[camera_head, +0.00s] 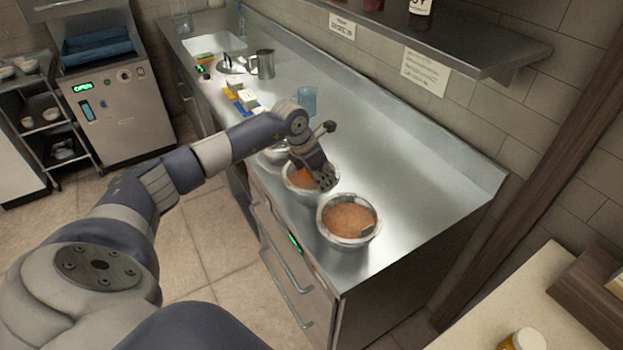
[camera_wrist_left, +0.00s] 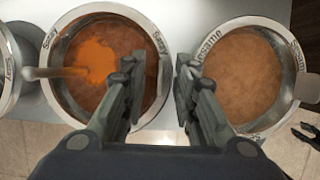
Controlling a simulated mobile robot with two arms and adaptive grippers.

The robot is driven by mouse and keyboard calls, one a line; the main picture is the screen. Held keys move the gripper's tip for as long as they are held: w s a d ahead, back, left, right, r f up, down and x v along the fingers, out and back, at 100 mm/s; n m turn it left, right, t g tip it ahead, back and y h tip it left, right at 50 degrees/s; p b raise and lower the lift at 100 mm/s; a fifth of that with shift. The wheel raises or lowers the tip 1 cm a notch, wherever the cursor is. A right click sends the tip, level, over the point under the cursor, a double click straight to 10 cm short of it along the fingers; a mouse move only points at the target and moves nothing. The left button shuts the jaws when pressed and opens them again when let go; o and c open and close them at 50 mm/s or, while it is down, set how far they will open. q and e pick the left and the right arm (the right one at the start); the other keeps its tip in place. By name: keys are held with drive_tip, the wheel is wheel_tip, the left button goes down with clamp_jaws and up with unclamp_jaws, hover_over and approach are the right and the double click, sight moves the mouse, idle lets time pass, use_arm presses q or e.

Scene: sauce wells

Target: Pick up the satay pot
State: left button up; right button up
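The satay pot (camera_head: 292,186) is a round steel pot of orange-brown sauce, the middle of a row on the steel counter. In the left wrist view the satay pot (camera_wrist_left: 66,40) is at left, with a labelled rim and a brighter orange patch in its sauce. My left gripper (camera_head: 326,181) is over its right side. In the wrist view the left gripper (camera_wrist_left: 159,78) is open, its fingers apart on either side of the pot's right rim. One finger is over the sauce, the other by the sesame pot (camera_wrist_left: 240,75). I cannot tell whether they touch.
The sesame pot (camera_head: 348,222) stands close on the near side, near the counter's front edge. Another pot (camera_head: 273,155) is on the far side, partly hidden by my arm. A blue-tinted cup (camera_head: 307,100) and a steel jug (camera_head: 264,64) stand farther back. The counter's right part is clear.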

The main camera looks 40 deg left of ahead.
use_arm(q)
clamp_jaws()
drive_tip(key=shift+w+r, duration=0.1)
drive_tip(key=shift+r, duration=0.1)
drive_tip(key=shift+w+a+r+b, duration=0.1)
drive_tip(key=shift+r+b, duration=0.25)
wheel_tip(320, 180, up, 8)
drive_tip(key=b, duration=0.3)
drive_tip(key=shift+r, duration=0.6)
